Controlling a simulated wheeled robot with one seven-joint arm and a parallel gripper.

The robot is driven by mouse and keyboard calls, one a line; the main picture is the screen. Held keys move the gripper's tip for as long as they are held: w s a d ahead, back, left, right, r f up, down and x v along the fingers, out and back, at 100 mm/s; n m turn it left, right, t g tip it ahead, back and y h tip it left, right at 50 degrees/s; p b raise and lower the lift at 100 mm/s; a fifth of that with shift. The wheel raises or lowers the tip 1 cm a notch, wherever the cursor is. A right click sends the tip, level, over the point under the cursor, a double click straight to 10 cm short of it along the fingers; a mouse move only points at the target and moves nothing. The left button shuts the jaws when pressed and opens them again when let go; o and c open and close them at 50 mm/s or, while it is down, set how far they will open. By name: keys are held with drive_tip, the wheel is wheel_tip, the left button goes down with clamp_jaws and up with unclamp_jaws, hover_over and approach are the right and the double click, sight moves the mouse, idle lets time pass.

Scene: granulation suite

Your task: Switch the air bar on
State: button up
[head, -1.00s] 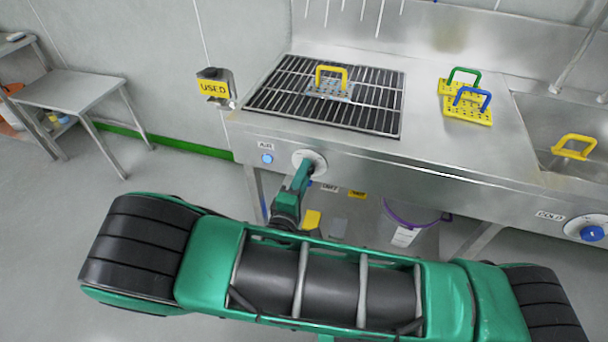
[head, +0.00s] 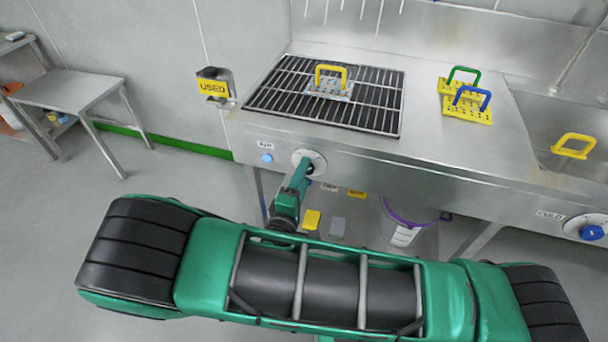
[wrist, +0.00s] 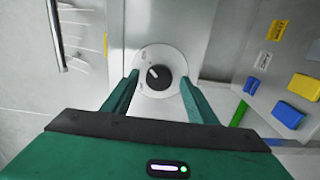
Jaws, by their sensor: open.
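The air bar's control is a black knob (wrist: 158,77) on a round white plate (wrist: 145,57), with a pale mark on the knob pointing to the upper left in the wrist view. In the head view the white plate (head: 310,154) sits on the bench's front panel, to the right of the AIR label (head: 265,146) and a blue round lamp or button (head: 267,158). My gripper (wrist: 159,84) is open, its two fingers on either side of the knob. I cannot tell whether they touch it. In the head view my gripper (head: 304,172) partly hides the knob.
A black grating (head: 290,105) on the bench holds a perforated plate with a yellow handle (head: 330,70). Plates with green and blue handles (head: 467,110) lie to the right. A second dial, blue (head: 592,232), is at the far right. A USED holder (head: 214,86) hangs left.

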drive_tip(key=v, duration=1)
drive_tip(key=shift+s, duration=0.15)
